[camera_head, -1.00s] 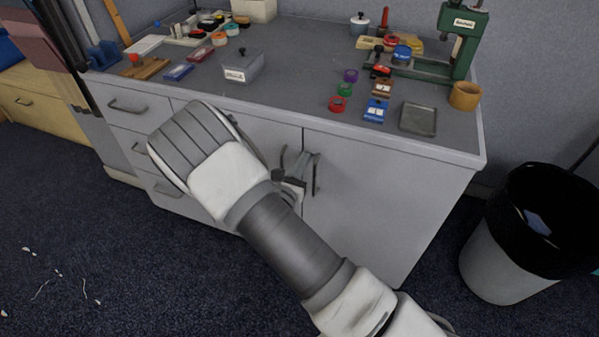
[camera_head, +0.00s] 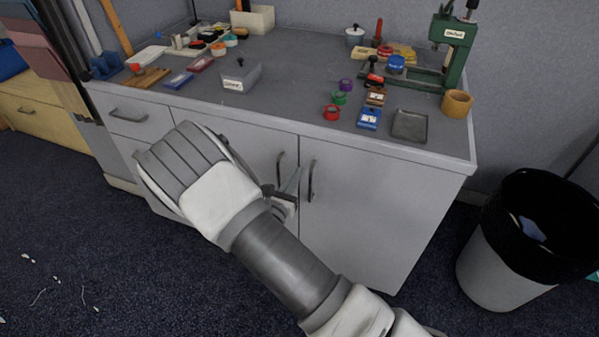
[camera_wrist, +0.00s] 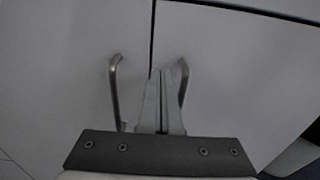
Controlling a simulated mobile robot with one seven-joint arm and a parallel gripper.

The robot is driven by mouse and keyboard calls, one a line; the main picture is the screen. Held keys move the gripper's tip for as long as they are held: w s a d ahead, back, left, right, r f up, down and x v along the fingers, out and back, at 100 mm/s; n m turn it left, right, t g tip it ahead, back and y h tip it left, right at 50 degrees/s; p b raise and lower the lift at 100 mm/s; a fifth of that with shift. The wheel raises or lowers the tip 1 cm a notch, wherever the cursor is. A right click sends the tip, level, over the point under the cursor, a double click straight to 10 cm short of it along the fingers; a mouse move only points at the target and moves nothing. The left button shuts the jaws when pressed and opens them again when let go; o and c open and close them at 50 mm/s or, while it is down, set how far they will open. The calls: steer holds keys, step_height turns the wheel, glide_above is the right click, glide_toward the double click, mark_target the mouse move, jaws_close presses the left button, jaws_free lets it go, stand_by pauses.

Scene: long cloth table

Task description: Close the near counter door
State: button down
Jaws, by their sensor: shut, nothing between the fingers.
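The grey counter has two lower doors side by side, a left door (camera_head: 250,145) and a right door (camera_head: 360,205). Both look flush or nearly flush at the thin dark seam between them. The left handle (camera_head: 280,168) and right handle (camera_head: 311,181) are upright dark metal bars; they also show in the wrist view as a left bar (camera_wrist: 116,90) and a right bar (camera_wrist: 183,82). My gripper (camera_head: 296,176) is shut and empty in front of the seam, between the handles. In the wrist view its fingertips (camera_wrist: 164,73) sit close to the right handle; contact cannot be told.
Drawers (camera_head: 130,114) are at the counter's left. The top (camera_head: 290,65) holds a grey box (camera_head: 240,76), several small coloured items and a green press (camera_head: 453,45). A bin with a black liner (camera_head: 525,240) stands right of the counter. Blue carpet (camera_head: 150,285) lies in front.

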steer(key=p+v, duration=0.3)
steer(key=v, duration=0.8)
steer(key=s+d+r+m+g+h, duration=0.2)
steer(key=d+r+m+g+h, duration=0.4)
steer(key=d+r+m+g, duration=0.45)
steer(key=s+d+r+m+g+y, duration=0.6)
steer(key=s+d+r+m, duration=0.3)
steer(key=s+d+m, duration=0.4)
steer(key=s+a+r+m+t+y, duration=0.4)
steer(key=r+m+t+y, duration=0.1)
steer(key=r+m+y, duration=0.25)
step_height(320, 180, up, 22)
steer(key=p, duration=2)
steer(key=shift+a+f+m+h, duration=0.2)
steer(key=shift+f+m+h, duration=0.05)
steer(key=shift+m+h, duration=0.1)
steer(key=shift+t, duration=0.25)
